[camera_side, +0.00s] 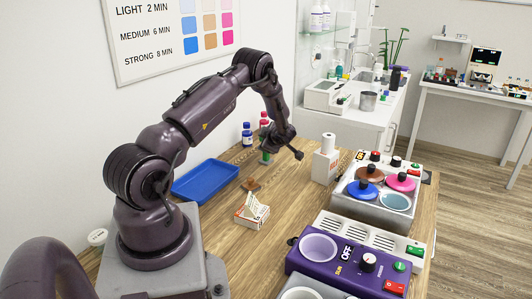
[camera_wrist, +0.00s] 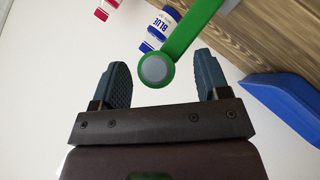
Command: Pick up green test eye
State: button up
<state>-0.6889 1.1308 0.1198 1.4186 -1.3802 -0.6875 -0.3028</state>
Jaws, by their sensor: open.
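The green test eye (camera_wrist: 155,68) shows in the wrist view as a green bar with a round end holding a pale grey disc. The round end lies between the two dark fingers of my gripper (camera_wrist: 162,62), with gaps on both sides. My gripper is open. In the side view, a small green part of the test eye (camera_side: 266,157) shows just below my gripper (camera_side: 268,146), above the wooden table (camera_side: 310,195). The fingers are too small there to make out clearly.
A blue tray (camera_side: 207,181) lies left of my gripper. A blue-capped bottle (camera_side: 247,135) and a red-capped bottle (camera_side: 264,121) stand behind. A small open box (camera_side: 252,215), a white roll holder (camera_side: 326,160) and purple warmer (camera_side: 335,262) stand nearer or to the right.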

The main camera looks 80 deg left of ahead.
grip_shut()
jog(key=shift+f, duration=0.1)
dwell(0.5)
